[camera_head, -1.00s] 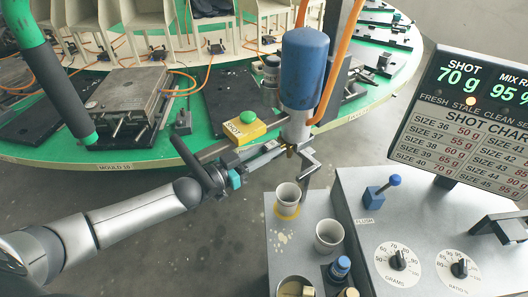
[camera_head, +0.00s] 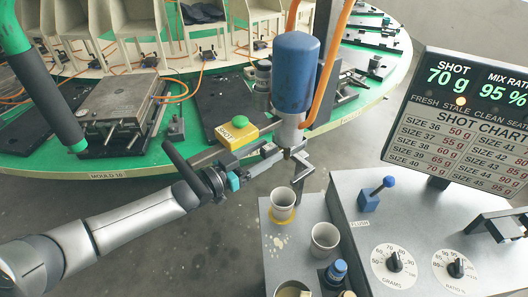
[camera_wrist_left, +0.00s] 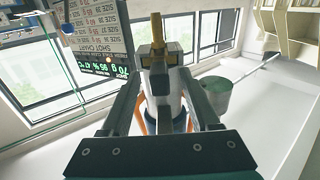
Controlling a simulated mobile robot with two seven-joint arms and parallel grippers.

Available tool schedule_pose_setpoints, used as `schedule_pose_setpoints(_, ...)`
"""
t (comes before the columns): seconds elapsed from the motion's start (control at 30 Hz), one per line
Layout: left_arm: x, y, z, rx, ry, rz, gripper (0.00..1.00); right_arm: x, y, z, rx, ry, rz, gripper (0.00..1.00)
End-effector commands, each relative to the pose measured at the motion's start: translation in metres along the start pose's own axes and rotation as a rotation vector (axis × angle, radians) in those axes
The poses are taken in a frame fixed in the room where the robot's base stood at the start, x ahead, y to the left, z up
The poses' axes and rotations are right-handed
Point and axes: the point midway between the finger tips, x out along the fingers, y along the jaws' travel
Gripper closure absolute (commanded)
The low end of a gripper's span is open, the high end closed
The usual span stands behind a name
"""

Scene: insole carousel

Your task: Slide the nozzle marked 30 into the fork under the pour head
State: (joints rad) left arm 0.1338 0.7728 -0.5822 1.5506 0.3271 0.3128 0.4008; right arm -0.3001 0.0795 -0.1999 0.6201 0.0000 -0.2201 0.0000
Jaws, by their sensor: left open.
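The blue-topped pour head (camera_head: 292,75) stands at the centre of the head view, with a dark angled bracket (camera_head: 306,172) below it that may be the fork. My left gripper (camera_head: 281,151) is at the pour head's lower end. In the left wrist view its jaws (camera_wrist_left: 158,75) are open, one finger on each side of a grey cylinder (camera_wrist_left: 160,88). A brass piece (camera_wrist_left: 157,28) rises between and beyond the fingertips; I cannot tell whether they touch it. No number 30 is readable on any nozzle. A grey jaw-like part (camera_head: 497,223) at the right edge may be my right gripper.
Two cups, one on a yellow ring (camera_head: 282,203) and one nearer (camera_head: 324,240), stand on the grey bench below the pour head. A yellow box with a green button (camera_head: 236,131) sits close behind my left wrist. A blue-knobbed lever (camera_head: 377,194) and dials are at the right.

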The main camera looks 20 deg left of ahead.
Motion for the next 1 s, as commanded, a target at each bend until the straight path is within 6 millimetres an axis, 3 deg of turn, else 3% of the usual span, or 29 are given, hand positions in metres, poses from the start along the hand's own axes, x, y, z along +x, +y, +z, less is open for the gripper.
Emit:
schedule_pose_setpoints(0.33,-0.013,0.000,0.002,-0.001,-0.005,-0.001,0.38,-0.001,0.000,0.000,0.000,0.000,0.000,0.50)
schedule_pose_setpoints(1.0,-0.106,0.000,0.001,-0.001,-0.005,0.001,0.38,-0.006,0.000,-0.001,0.000,0.000,0.000,0.50)
